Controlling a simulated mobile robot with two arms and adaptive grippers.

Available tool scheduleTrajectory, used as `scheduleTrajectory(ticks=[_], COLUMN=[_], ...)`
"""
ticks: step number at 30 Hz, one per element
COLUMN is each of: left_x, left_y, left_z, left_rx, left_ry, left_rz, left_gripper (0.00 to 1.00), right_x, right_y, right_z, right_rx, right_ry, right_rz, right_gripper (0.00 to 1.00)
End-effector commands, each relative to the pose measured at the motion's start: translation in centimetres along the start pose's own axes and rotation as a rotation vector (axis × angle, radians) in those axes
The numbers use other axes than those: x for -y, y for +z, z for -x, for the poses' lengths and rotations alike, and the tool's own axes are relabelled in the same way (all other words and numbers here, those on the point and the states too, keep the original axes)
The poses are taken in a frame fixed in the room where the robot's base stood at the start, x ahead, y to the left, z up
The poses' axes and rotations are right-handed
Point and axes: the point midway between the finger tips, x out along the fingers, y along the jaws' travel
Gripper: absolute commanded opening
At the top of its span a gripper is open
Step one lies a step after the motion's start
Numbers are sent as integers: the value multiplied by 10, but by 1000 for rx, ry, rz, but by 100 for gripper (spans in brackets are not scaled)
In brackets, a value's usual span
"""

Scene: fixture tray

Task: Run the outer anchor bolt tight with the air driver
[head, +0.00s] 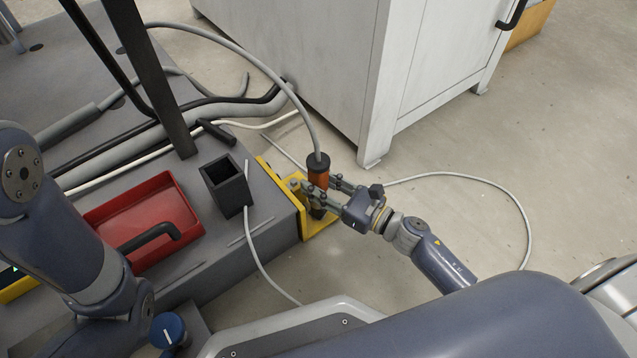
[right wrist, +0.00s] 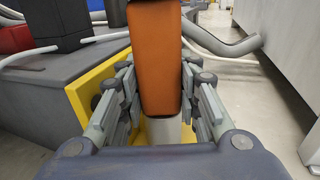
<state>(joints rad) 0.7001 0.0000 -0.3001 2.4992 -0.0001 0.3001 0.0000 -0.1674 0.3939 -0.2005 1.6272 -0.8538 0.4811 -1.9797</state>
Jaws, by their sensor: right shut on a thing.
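The air driver (head: 318,172) has an orange body with a black top, and a grey hose rises from it. It stands roughly upright over the yellow bracket (head: 320,226) at the tray's right corner. My right gripper (head: 322,190) is shut on the driver, reaching in from the right. In the right wrist view, the gripper's fingers (right wrist: 160,108) flank the orange driver (right wrist: 155,55), with the yellow bracket (right wrist: 88,90) behind. The outer anchor bolt is not visible, and whether the driver's tip sits on it cannot be told. My left arm shows, but its gripper does not.
A red bin (head: 178,192) holding a black-handled thing and a black square cup (head: 240,190) stand on the grey surface left of the bracket. Hoses cross behind them. A white cabinet (head: 350,60) stands beyond. Floor to the right is clear except for a looping hose.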

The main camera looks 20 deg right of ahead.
Motion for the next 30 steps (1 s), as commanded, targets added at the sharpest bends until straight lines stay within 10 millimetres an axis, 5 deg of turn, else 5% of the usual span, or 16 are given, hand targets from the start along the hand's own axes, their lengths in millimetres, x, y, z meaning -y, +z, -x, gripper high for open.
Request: scheduleTrajectory(ticks=[30], left_x=[-1], left_y=[-3], left_z=[6], left_rx=[-1], left_ry=[0], left_rz=[0], left_gripper=[0], right_x=[0], right_y=[-9], right_z=[1], right_rx=[-9], right_ry=[-3], right_rz=[0], right_gripper=[2])
